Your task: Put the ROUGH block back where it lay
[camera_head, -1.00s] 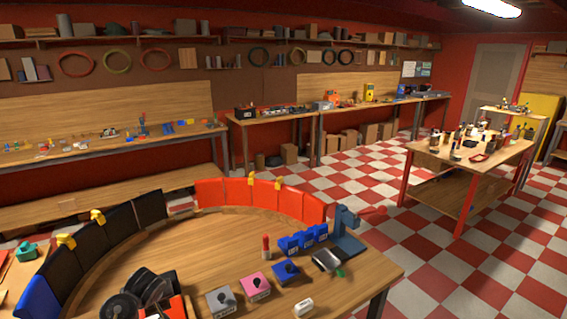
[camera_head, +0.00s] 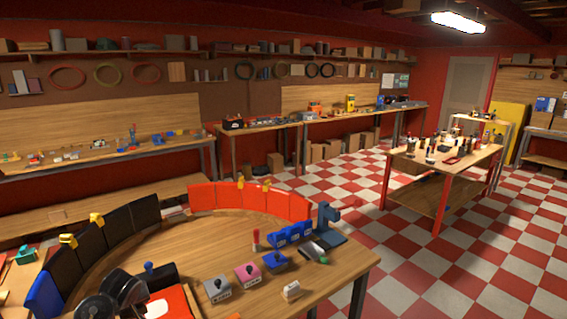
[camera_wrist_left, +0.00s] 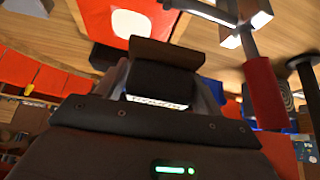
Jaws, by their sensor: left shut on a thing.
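In the left wrist view my left gripper (camera_wrist_left: 160,82) is shut on a brown-topped dark block (camera_wrist_left: 165,53). No label on it is readable. In the head view my dark left arm and gripper are at the lower left, over a red mat with a white patch (camera_head: 170,303); the fingertips do not show clearly. The mat also shows in the left wrist view (camera_wrist_left: 128,20), beyond the held block. To its right on the bench stand a grey knobbed block (camera_head: 217,287), a pink one (camera_head: 247,273) and a blue one (camera_head: 274,262). My right gripper is out of view.
A small white labelled block (camera_head: 291,290) stands near the front edge. A red-handled tool (camera_head: 256,240), a blue rack (camera_head: 291,234) and a blue-grey stand (camera_head: 328,225) are farther back. Black and red panels (camera_head: 250,200) curve around the bench. Bare wood lies behind the knobbed blocks.

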